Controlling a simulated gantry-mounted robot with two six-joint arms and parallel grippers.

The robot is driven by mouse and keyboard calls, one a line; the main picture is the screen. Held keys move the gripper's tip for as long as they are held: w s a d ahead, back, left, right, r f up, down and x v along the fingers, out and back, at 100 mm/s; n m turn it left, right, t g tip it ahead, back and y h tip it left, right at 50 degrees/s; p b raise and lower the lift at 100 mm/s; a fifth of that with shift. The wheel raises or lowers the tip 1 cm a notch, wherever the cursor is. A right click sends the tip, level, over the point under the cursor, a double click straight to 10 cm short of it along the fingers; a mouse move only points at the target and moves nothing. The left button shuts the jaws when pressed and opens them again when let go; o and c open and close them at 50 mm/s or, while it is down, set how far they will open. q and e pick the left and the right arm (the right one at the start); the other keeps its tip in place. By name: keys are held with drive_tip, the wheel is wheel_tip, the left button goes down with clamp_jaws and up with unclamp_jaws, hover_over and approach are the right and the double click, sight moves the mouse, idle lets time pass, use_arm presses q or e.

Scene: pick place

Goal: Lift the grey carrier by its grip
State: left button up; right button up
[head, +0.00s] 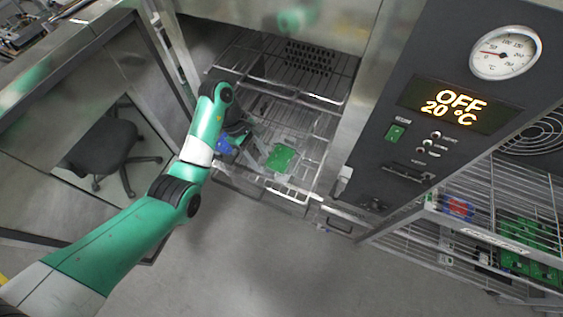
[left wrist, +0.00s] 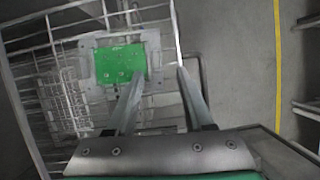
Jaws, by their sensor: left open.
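The grey carrier (left wrist: 154,48) is a flat frame around a green circuit board (left wrist: 121,64). It lies on the wire shelf of the open oven, and its board also shows in the head view (head: 281,158). My left gripper (left wrist: 160,74) is open and empty. In the left wrist view its fingertips lie at the carrier's right edge, one on each side of that edge's lower part. I cannot tell whether they touch it. The grip itself is not clearly made out. My right gripper is not in view.
Wire racks (head: 300,85) fill the oven chamber around the carrier. The oven's control panel (head: 440,110) reads OFF, 20 °C. A wire shelf with green boards (head: 520,250) stands at the lower right. A dark chair (head: 103,145) shows behind the open door at left.

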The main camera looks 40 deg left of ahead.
sight(270, 171)
use_arm(q)
drive_tip(key=shift+b+x, duration=0.4)
drive_tip(key=shift+x, duration=0.7)
drive_tip(key=x, duration=0.5)
drive_tip(key=shift+w+b, duration=0.3)
clamp_jaws()
